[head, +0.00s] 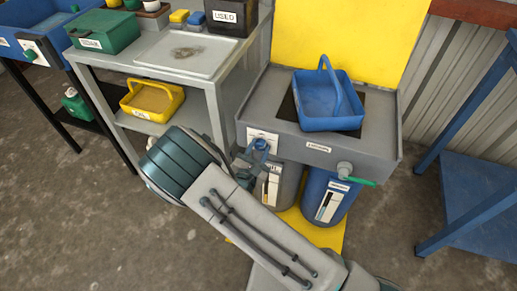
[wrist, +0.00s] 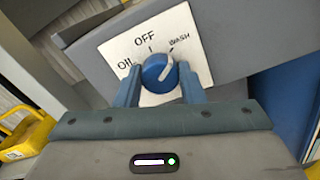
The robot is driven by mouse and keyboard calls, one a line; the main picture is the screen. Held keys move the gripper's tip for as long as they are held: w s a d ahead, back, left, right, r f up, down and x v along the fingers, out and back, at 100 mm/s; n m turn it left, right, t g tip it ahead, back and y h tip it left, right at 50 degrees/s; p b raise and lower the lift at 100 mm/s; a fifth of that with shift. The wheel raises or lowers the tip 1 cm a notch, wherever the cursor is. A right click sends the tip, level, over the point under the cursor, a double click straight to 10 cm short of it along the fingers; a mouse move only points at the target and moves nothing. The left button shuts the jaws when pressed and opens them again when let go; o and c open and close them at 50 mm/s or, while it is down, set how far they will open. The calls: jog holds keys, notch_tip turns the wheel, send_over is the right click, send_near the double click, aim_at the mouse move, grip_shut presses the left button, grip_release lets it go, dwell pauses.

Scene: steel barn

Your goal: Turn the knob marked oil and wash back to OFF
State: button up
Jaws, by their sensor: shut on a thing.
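The round blue knob (wrist: 157,74) sits on a white plate (wrist: 188,32) marked OIL, OFF and WASH. Its white pointer line slants up and right, toward WASH, with OFF at the top. My gripper (wrist: 160,84) has one blue finger on each side of the knob and is shut on it. In the head view, the plate (head: 257,133) is on the front left of the grey parts washer (head: 370,145), and my gripper (head: 256,153) reaches it from below left. My fingers hide part of the knob there.
A blue basket (head: 322,122) rests on the washer top. A green-handled tap (head: 347,170) sticks out at the front right, above a blue drum (head: 322,205). A grey bench (head: 215,90) with a yellow basket (head: 152,99) stands left; a blue table (head: 478,185) stands right.

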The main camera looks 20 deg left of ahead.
jog(key=shift+r, duration=0.1)
jog(key=n+p, duration=0.4)
jog(key=n, duration=0.1)
jog(key=shift+a+r+n, duration=0.1)
jog(key=shift+n, duration=0.3)
jog(key=shift+f+n+p, duration=0.2)
jog(key=shift+n+p, duration=1)
jog(key=shift+n, duration=1.2)
jog(key=o, duration=1)
jog(key=shift+s, duration=0.1)
jog(key=s, duration=0.9)
jog(key=s+a, duration=0.1)
jog(key=s, duration=0.3)
jog(key=shift+s+a, duration=0.1)
jog(key=shift+s, duration=0.25)
